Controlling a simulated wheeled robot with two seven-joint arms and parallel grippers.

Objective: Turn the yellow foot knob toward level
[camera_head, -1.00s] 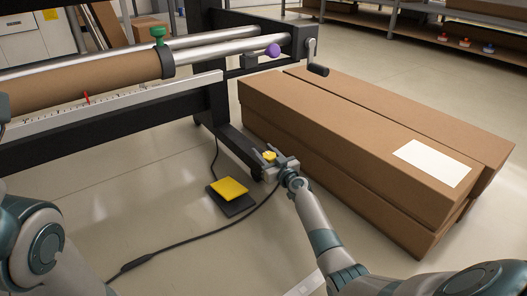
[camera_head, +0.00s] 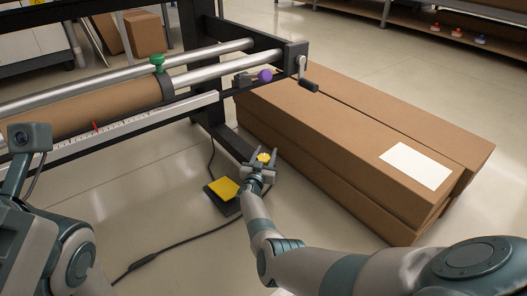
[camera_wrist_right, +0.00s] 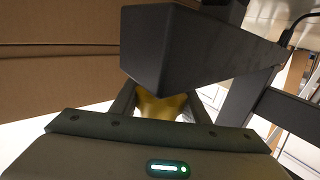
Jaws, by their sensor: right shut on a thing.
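The yellow foot knob (camera_head: 264,157) sits low at the near end of the dark machine frame's foot, beside the stacked cartons. My right gripper (camera_head: 262,160) is at the knob, with its fingers on either side of it and shut on it. In the right wrist view the yellow knob (camera_wrist_right: 160,106) shows between the two fingers, partly hidden by a dark block of the frame (camera_wrist_right: 185,50) above. My left arm shows at the left edge of the head view, but I cannot see its fingers.
Long stacked cartons (camera_head: 350,145) lie close to the right of the knob. A yellow-topped pedal (camera_head: 223,189) with a cable lies on the floor at left. A crank (camera_head: 308,80), a purple knob (camera_head: 265,76) and a green knob (camera_head: 157,61) are on the machine above.

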